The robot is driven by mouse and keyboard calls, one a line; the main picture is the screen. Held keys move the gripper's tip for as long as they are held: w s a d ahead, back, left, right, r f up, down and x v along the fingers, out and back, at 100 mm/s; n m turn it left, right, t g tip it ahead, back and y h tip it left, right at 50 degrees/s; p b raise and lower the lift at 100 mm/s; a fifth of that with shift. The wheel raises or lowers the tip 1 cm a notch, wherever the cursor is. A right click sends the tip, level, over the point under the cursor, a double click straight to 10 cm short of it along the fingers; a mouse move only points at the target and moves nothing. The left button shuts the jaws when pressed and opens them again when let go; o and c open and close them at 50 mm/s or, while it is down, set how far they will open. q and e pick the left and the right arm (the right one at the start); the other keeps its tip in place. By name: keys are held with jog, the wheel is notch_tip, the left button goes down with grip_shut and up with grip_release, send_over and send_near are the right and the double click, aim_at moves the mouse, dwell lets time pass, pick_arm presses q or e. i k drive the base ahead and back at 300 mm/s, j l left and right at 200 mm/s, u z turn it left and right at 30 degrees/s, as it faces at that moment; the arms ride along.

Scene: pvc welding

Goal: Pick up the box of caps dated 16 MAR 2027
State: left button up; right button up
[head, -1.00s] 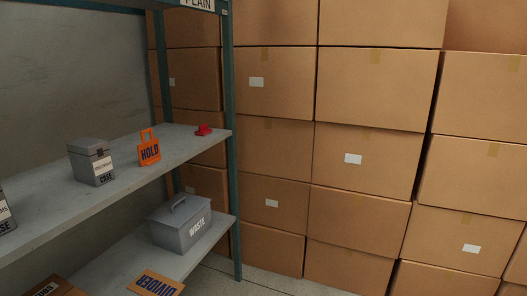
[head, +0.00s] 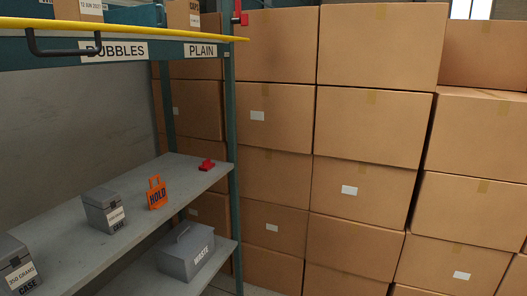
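On the top shelf at the upper left, a cardboard box (head: 184,14) shows a label starting "CAPS", cut off by the top edge; I cannot read a date on it. Another cardboard box (head: 79,9) beside it on the left has a white label that seems to read 12 JUN 2027, also cut off. No box dated 16 MAR 2027 is legible. Neither of my grippers is in view.
The shelf unit's top edge (head: 130,50) bears BUBBLES and PLAIN labels, with a yellow bar (head: 140,30) in front. Grey cases (head: 104,210), an orange HOLD tag (head: 156,193) and a red object (head: 206,165) are on the middle shelf. A WASTE box (head: 187,251) sits below. Stacked cartons (head: 367,125) fill the right.

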aim_at(181, 15)
jog(key=i+u, duration=0.2)
jog(key=u, duration=0.2)
jog(key=i+l+u, duration=0.2)
jog(key=u, duration=0.25)
jog(key=i+l+u, duration=0.2)
jog(key=u, duration=0.2)
